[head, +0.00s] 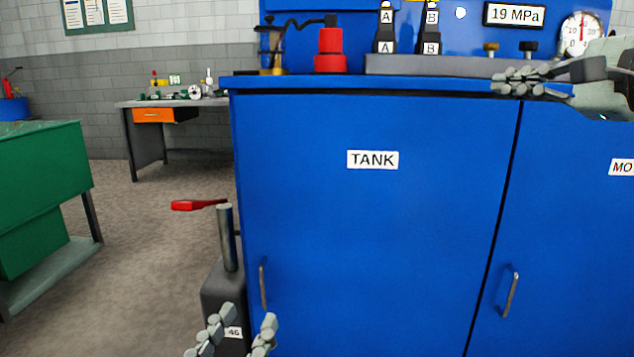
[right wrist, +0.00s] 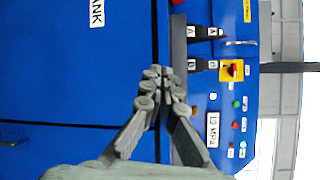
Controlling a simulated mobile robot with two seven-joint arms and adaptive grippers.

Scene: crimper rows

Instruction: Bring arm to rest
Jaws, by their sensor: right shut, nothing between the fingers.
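My right gripper (head: 500,82) reaches in from the right in the head view, in front of the top edge of the blue cabinet (head: 400,230). Its fingers are shut with nothing between them. In the right wrist view the gripper (right wrist: 158,75) shows with its fingertips together, against the blue cabinet and panel. My left gripper (head: 249,315) is at the bottom of the head view, its two fingers apart and empty. It is in front of the cabinet's lower left corner and the grey pump body (head: 222,290). Most of the left arm is out of view.
A red cylinder (head: 330,50) and black valves A (head: 385,30) and B (head: 431,30) stand on the cabinet top. A red-tipped lever (head: 195,205) sticks out left of the cabinet. A green bench (head: 45,180) stands far left, a desk (head: 170,103) behind. Floor between is clear.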

